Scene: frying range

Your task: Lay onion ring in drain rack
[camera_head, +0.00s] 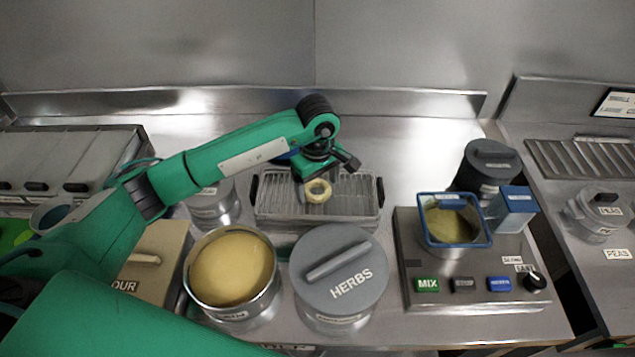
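The drain rack (360,213) is a grey tray with a wire grid and black end handles, at the back middle of the counter. A pale yellow onion ring (309,196) shows flat in front of its grid, left of the rack's middle. I cannot tell for sure whether it rests on the wires or is just above them. My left gripper (324,172) is over the rack, right above the ring, and covers part of the rack's back. Its black fingers look spread apart, wider than the ring. My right gripper is out of view.
A pot of yellow batter (232,268) and a lidded HERBS pot (338,275) stand in front of the rack. To the right are a button console (470,297), a blue-rimmed basket (455,219), a blue box (513,209) and a dark canister (489,168).

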